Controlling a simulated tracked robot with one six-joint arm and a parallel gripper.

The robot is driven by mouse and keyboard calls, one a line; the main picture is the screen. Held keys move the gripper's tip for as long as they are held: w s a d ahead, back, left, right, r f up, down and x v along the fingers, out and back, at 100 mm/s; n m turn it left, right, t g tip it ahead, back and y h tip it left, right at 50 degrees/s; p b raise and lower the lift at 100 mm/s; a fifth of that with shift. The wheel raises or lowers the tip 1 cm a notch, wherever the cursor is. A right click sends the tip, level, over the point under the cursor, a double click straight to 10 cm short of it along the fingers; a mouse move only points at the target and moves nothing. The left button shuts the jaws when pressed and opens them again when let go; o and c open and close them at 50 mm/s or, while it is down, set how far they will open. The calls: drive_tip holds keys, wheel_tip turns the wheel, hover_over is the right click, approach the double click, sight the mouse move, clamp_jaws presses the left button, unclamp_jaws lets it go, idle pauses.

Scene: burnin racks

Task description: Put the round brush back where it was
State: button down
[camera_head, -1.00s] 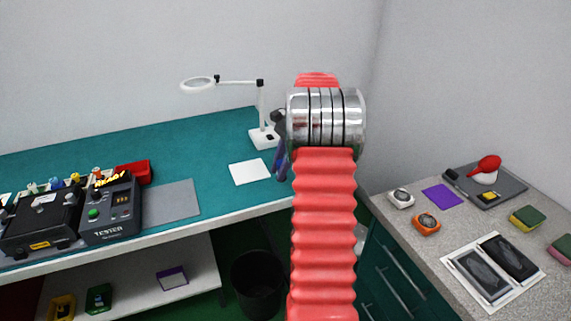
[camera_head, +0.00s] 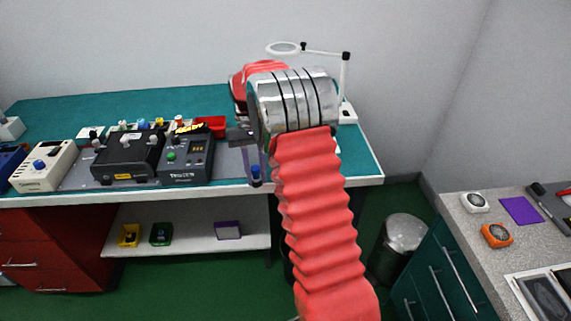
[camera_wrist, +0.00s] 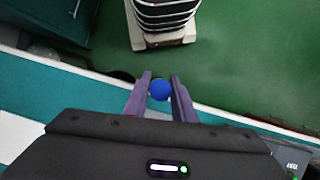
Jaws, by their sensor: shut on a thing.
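My gripper (camera_wrist: 161,77) is shut on a blue round-ended thing (camera_wrist: 160,89), which I take to be the round brush. In the wrist view its blue end shows between the two dark purple fingers, above the edge of the teal bench. In the head view the blue end (camera_head: 256,174) hangs below the fingers at the bench's front edge, just right of the tester. The bristles cannot be made out. No marked place for the brush can be told in these views.
The teal bench (camera_head: 70,110) carries a tester (camera_head: 188,160), a black device (camera_head: 127,158), a cream device (camera_head: 45,165) and a magnifier lamp (camera_head: 345,85). A white sheet (camera_wrist: 18,135) lies on it. A shelf (camera_head: 190,241) holds small boxes. A grey counter (camera_head: 470,235) stands right.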

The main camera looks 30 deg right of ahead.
drive_tip(key=a+f+n+h, duration=0.1)
drive_tip(key=a+n, duration=0.2)
drive_tip(key=a, duration=0.9)
drive_tip(key=shift+w+f, duration=0.15)
drive_tip(key=shift+w, duration=0.3)
drive_tip(key=shift+s, duration=0.1)
